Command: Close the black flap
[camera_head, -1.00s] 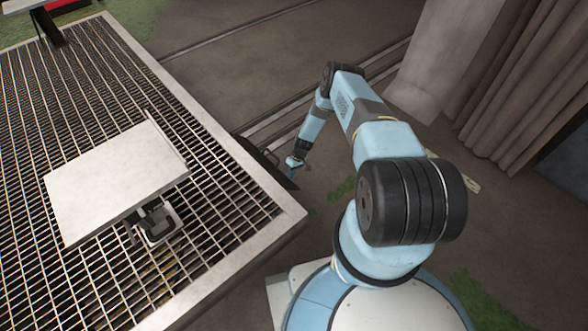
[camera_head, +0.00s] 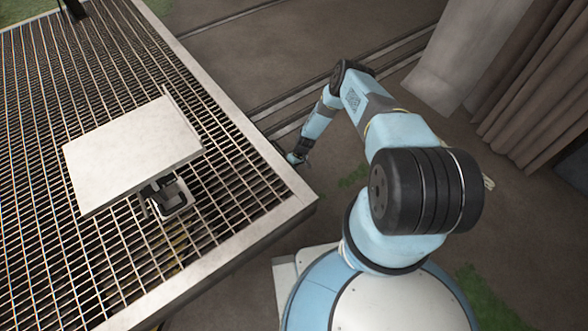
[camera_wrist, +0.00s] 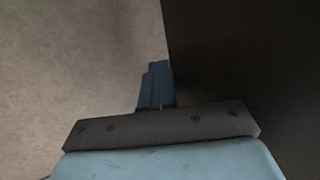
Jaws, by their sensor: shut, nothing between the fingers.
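My gripper (camera_head: 297,160) is low beside the right edge of the grated platform, at the end of my bent arm. In the wrist view its blue fingers (camera_wrist: 157,85) are together with nothing between them. A flat black surface (camera_wrist: 240,55), which looks like the black flap, fills the right of the wrist view. The fingers are right at its edge; I cannot tell if they touch it. In the head view only a small dark piece (camera_head: 279,147) shows at the platform edge by the gripper; the platform hides the rest.
The grated platform (camera_head: 262,228) fills the left, with a tilted pale panel (camera_head: 130,155) on a small stand. Rails (camera_head: 300,95) cross the floor behind my arm. A pillar (camera_head: 455,55) and curtain (camera_head: 535,75) stand at the right.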

